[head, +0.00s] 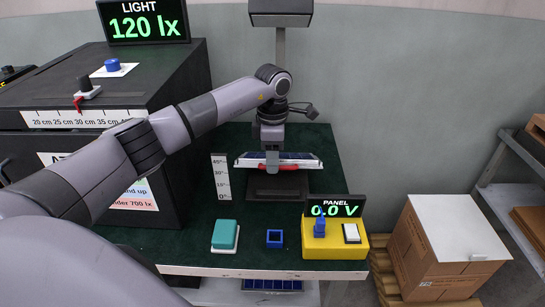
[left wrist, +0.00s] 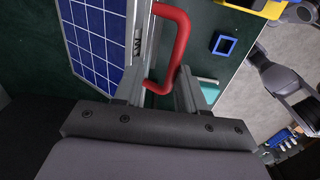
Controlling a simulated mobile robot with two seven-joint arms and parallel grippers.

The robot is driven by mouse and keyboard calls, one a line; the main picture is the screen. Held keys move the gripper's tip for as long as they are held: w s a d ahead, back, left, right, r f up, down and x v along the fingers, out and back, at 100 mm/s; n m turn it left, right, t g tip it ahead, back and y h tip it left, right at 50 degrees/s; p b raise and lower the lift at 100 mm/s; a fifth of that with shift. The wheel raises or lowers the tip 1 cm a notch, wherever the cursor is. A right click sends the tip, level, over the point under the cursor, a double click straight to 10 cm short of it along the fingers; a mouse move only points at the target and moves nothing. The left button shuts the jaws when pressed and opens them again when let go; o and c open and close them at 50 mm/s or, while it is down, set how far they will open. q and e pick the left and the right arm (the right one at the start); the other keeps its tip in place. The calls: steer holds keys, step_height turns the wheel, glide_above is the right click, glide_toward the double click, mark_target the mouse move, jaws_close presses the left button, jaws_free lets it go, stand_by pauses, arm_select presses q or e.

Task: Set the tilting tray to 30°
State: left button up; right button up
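The tilting tray (head: 312,166) carries a blue solar panel (head: 300,160) and lies nearly flat on its dark stand at the back of the green bench. A scale (head: 221,177) with degree marks stands at its left. A red handle (head: 288,168) sits on the tray's front edge. My left gripper (head: 271,165) is over this handle. In the left wrist view, the fingers (left wrist: 162,80) are apart, with the lower part of the red handle (left wrist: 182,35) between them; contact is unclear. The panel (left wrist: 92,42) also shows there. My right gripper is not seen.
A lamp (head: 281,8) hangs above the tray on a post. In front are a teal block (head: 225,234), a blue square socket (head: 275,238) and a yellow box (head: 340,251) with a display reading 0.0 V (head: 334,208). A black housing (head: 190,90) stands left.

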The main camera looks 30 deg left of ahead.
arm_select(q)
step_height(320, 180, up, 7)
steer(key=shift+b, duration=0.35)
stand_by(0.4)
